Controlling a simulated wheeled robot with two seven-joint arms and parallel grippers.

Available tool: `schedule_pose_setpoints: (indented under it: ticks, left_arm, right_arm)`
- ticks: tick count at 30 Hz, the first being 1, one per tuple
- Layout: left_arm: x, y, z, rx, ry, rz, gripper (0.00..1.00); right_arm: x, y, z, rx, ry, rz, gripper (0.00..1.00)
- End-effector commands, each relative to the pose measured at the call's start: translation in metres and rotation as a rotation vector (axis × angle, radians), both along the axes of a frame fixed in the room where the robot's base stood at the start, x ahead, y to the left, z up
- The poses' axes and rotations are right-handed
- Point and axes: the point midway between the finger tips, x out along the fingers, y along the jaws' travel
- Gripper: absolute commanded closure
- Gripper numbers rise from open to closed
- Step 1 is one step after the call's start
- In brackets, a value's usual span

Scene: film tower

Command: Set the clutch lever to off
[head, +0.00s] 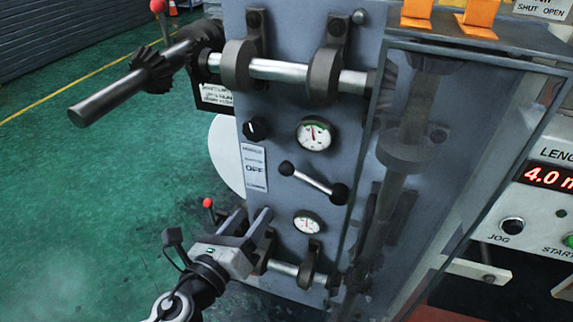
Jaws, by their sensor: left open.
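Two red-knobbed levers show in the head view, and I cannot tell for sure which is the clutch lever. One red-knobbed lever (159,8) stands at the upper left, by the shaft. Another red knob (208,203) shows low on the left, just beyond my left gripper; its lower part is hidden. A silver bar lever with black ball ends (312,181) slants across the middle of the grey panel. My left gripper (253,214) is open and empty, low in front of the panel, below and left of the bar lever. My right gripper is not in view.
The grey panel (275,130) carries two gauges, a black knob (256,129) and a plate reading OFF (255,168). A geared shaft (110,98) juts out at the upper left. A clear guard (455,150) stands right. Green floor is open on the left.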

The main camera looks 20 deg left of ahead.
Motion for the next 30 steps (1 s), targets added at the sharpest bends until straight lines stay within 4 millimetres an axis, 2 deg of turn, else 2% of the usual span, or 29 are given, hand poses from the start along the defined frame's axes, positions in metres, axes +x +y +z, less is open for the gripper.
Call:
schedule_pose_setpoints:
  ticks: [5, 21, 25, 30]
  left_arm:
    - [0.019, -0.003, 0.005, 0.035, -0.014, -0.003, 0.47]
    - [0.129, -0.021, 0.003, 0.029, -0.011, -0.002, 0.47]
    - [0.145, -0.023, 0.001, 0.029, -0.010, -0.003, 0.47]
    - [0.156, -0.025, 0.002, 0.028, -0.010, -0.003, 0.47]
  right_arm:
    - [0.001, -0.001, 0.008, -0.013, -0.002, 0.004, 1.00]
    - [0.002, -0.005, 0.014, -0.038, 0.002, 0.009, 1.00]
    - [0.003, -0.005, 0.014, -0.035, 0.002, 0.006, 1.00]
    - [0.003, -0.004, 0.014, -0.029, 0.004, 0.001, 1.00]
